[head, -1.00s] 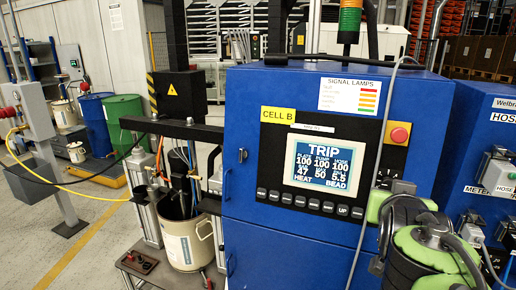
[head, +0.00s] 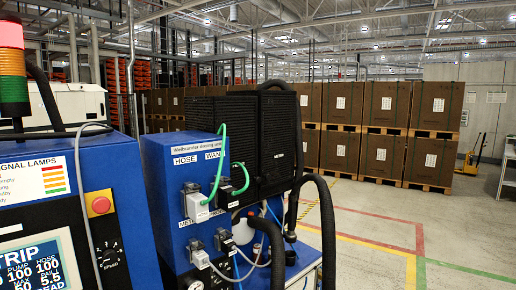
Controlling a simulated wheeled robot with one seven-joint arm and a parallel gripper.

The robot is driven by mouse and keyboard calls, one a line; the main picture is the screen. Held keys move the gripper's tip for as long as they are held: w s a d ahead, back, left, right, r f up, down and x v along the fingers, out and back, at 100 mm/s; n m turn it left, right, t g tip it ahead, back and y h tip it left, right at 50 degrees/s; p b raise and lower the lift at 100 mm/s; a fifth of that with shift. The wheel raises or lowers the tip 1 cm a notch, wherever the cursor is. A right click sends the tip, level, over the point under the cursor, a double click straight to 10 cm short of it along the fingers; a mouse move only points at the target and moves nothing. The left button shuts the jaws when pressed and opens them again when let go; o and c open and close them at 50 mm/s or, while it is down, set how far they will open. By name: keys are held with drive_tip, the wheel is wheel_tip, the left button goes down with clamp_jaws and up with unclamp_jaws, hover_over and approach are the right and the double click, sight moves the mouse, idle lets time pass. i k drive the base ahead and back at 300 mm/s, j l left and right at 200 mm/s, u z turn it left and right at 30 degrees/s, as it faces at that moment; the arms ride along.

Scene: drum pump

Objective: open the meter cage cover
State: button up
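A black ribbed housing (head: 222,118) rises behind the unit's top edge. I cannot tell whether it is the meter cage. No cover or handle can be made out clearly. My gripper is not in view.
A blue control cabinet (head: 60,150) with a red stop button (head: 100,205) fills the left. Thick black hoses (head: 328,225) curve down at the unit's right side. Stacked brown crates (head: 385,150) stand behind. Open floor (head: 460,225) with painted lines lies to the right.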

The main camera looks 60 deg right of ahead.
sight(278, 109)
drive_tip(key=z, duration=2.2)
